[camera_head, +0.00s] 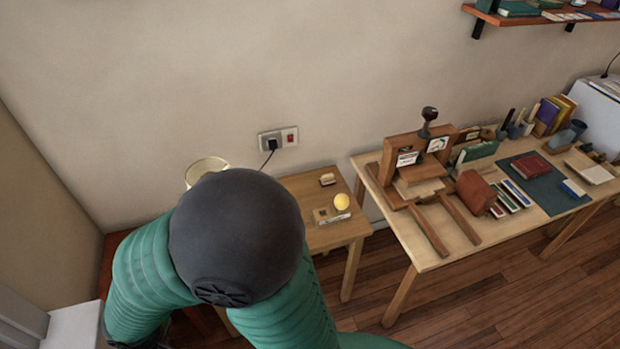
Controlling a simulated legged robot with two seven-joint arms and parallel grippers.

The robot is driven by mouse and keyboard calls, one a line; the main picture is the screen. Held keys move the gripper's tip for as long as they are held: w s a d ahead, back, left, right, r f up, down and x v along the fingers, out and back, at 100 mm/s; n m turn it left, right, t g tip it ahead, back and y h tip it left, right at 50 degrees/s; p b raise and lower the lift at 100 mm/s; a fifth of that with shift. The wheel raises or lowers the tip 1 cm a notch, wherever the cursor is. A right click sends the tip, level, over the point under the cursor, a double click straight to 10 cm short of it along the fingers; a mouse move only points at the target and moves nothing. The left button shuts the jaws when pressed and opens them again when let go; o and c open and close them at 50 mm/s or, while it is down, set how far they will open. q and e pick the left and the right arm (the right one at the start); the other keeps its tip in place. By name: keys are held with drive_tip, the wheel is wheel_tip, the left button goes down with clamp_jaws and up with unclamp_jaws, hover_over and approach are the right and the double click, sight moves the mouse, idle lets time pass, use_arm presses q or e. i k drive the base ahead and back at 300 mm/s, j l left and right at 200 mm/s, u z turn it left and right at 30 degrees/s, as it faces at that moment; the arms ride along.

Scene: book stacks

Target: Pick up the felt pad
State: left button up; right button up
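I cannot pick out the felt pad for certain. A small tan block (327,179) lies on the small wooden side table (300,186). A yellow ball (341,201) rests near a small flat tan piece (323,213) at that table's right side. A flat dark green mat (562,199) lies on the long workbench with a red book (531,166) on it. My green arm with its big dark joint fills the lower left and hides much of the side table. Neither gripper shows.
A wall socket with a plug (272,144) is above the side table. A wooden shelf (540,17) hangs upper right. Floor in front is clear.

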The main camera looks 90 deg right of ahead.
sight(327, 180)
drive_tip(key=z, duration=2.95)
drive_tip(key=u, duration=3.45)
drive_tip(key=z, duration=3.35)
drive_tip(key=i+z, duration=0.3)
drive_tip(key=i, duration=0.2)
drive_tip(key=i+j+z, duration=0.25)
drive_tip(key=i, duration=0.2)
drive_tip(key=i+j+z, duration=0.3)
drive_tip(key=i, duration=0.2)
